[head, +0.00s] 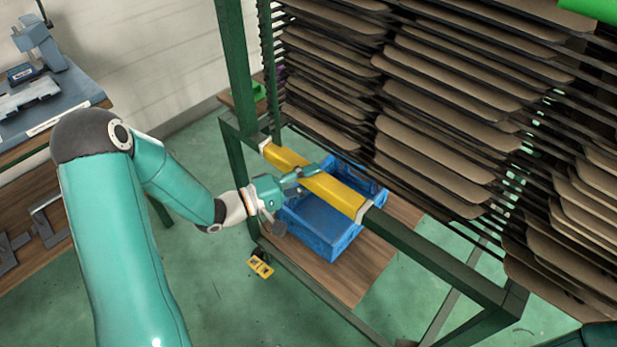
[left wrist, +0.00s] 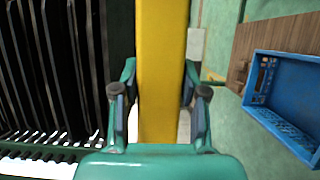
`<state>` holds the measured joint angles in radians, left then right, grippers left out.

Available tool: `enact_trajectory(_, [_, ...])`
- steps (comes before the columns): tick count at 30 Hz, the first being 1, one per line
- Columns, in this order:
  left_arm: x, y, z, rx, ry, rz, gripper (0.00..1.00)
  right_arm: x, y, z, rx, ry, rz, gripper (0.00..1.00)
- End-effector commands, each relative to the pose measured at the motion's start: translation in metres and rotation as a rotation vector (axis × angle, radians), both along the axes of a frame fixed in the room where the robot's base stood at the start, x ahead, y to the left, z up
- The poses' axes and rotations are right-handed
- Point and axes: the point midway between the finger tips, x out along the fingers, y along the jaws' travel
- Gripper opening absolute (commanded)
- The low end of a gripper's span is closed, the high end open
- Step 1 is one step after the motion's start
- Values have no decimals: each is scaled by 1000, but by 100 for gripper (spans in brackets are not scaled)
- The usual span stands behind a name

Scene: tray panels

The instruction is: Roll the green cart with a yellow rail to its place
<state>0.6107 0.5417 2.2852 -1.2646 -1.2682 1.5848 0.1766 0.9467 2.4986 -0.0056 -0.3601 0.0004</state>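The green cart (head: 233,70) is a tall frame with a stack of brown panels (head: 455,80) on dark slats. Its yellow rail (head: 338,193) runs along the near side; the rail also fills the middle of the left wrist view (left wrist: 162,60). My left gripper (head: 303,173) is at the rail's middle. In the left wrist view its fingers (left wrist: 160,95) lie on both sides of the rail, with their far ends against its edges. It appears shut on the rail, though the contact is partly hidden. My right gripper is not in view.
A blue crate (head: 318,243) sits on a brown wooden board (head: 372,262) behind and below the rail. A workbench (head: 75,103) with equipment stands at the left. A small yellow item (head: 260,267) is near the cart's lower bar. Green floor (head: 205,290) shows at the near left.

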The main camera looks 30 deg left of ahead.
Motion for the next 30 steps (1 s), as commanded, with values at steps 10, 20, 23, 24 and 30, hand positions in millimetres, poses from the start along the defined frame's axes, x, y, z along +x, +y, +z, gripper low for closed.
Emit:
enact_trajectory(10, [0, -2, -1, 1, 4, -6, 68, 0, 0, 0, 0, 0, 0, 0])
enact_trajectory(20, [-13, 9, -1, 1, 4, -1, 68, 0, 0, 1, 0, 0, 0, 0])
enact_trajectory(23, [-28, 19, -1, 1, 4, 0, 68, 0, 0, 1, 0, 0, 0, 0])
enact_trajectory(24, [-34, 24, -2, 1, 4, 1, 68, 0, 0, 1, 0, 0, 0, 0])
enact_trajectory(30, [-67, 47, -2, 1, 5, 0, 68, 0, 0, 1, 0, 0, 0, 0])
